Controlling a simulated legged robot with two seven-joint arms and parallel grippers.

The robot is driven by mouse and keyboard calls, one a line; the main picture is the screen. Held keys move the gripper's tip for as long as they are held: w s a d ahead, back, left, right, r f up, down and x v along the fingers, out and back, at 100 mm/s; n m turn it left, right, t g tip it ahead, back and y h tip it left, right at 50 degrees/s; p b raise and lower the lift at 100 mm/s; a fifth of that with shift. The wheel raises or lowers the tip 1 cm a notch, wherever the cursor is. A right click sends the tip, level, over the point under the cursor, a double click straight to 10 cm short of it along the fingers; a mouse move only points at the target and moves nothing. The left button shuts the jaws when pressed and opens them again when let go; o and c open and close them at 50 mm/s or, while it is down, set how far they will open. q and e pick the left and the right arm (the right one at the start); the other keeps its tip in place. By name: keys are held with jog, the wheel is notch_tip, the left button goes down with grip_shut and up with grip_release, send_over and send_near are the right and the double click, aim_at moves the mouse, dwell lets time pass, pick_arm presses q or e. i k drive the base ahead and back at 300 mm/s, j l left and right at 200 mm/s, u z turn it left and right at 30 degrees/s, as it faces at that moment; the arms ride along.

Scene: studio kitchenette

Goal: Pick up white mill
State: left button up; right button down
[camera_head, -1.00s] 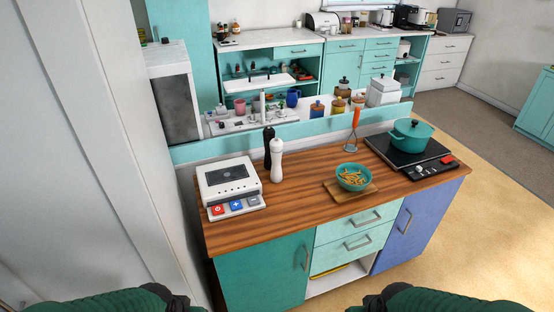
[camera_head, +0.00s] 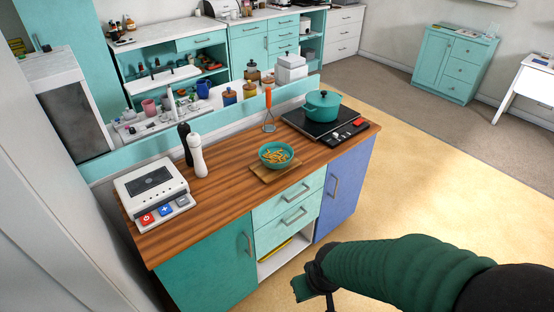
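The white mill (camera_head: 197,156) stands upright on the wooden counter (camera_head: 225,200), towards its back left. A black mill (camera_head: 184,143) stands close behind it on the left. My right gripper (camera_head: 314,292) is low in front of the counter's drawers and lower shelf, well away from the white mill. Its fingers are partly seen at the bottom edge, and their opening is not clear. My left gripper is out of the picture.
A white device with coloured buttons (camera_head: 152,188) sits left of the mills. A teal bowl of food (camera_head: 276,155) on a wooden board, an orange-handled whisk (camera_head: 268,108) and a teal pot (camera_head: 323,104) on a hob stand to the right. A low teal ledge (camera_head: 215,122) runs behind.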

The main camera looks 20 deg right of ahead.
aim_at(201, 171)
jog(key=i+u, duration=0.35)
jog(key=i+l+u, duration=0.15)
jog(key=u, duration=0.25)
jog(key=i+l+u, duration=0.2)
jog(key=u, duration=0.15)
